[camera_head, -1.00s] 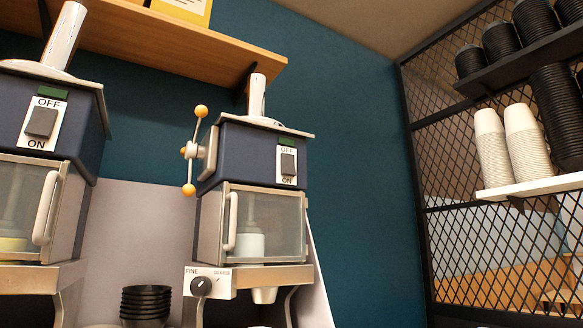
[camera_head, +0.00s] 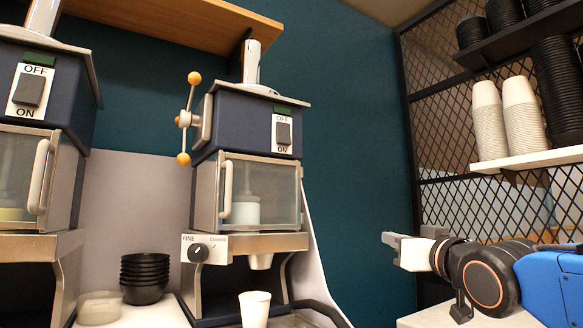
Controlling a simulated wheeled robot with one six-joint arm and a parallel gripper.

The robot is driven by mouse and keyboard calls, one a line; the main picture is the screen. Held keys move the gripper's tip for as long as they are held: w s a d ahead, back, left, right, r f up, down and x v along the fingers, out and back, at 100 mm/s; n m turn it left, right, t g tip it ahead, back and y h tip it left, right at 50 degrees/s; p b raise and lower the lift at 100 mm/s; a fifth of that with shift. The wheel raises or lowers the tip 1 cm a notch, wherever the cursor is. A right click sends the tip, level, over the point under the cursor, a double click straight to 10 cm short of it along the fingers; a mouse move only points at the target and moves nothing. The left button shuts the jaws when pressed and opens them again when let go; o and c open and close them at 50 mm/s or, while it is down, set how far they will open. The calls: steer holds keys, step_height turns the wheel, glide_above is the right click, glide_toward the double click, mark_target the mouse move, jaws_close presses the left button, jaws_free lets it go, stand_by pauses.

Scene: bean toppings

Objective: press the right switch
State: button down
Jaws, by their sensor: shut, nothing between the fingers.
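The right machine has a grey rocker switch (camera_head: 284,133) on a white plate marked OFF and ON, on its dark blue upper housing (camera_head: 235,118). The left machine has a similar switch (camera_head: 29,90) on its own OFF/ON plate. My gripper (camera_head: 386,239) is at the lower right, pointing left, shut and empty. It is right of the right machine and well below its switch, apart from it.
The right machine has a glass-fronted door (camera_head: 262,190), a lever wheel with orange knobs (camera_head: 184,119) and a FINE/COARSE dial (camera_head: 197,252). A white cup (camera_head: 254,308) stands below its spout. Black bowls (camera_head: 145,278) and a clear container (camera_head: 99,307) sit between the machines. Open space lies before the teal wall (camera_head: 355,130).

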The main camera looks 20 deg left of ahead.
mark_target(284, 139)
steer(key=s+a+r+n+y, duration=0.2)
steer(key=a+r+y, duration=0.2)
steer(key=a+r, duration=0.3)
steer(key=s+a+r+n+y, duration=0.2)
steer(key=a+r+y, duration=0.3)
steer(key=r, duration=0.6)
steer(key=s+a, duration=0.1)
steer(key=a, duration=0.1)
steer(key=shift+s+a, duration=0.3)
steer(key=shift+w+a+f+x, duration=0.2)
steer(key=shift+f+x, duration=0.15)
steer(key=shift+x, duration=1.75)
steer(key=shift+w+a+f+x, duration=0.1)
steer(key=shift+a+f+x, duration=0.25)
steer(key=shift+x, duration=1.8)
steer(key=shift+w+a+f+x, duration=0.15)
steer(key=shift+f+x, duration=0.25)
steer(key=shift+x, duration=1.7)
steer(key=shift+w, duration=0.1)
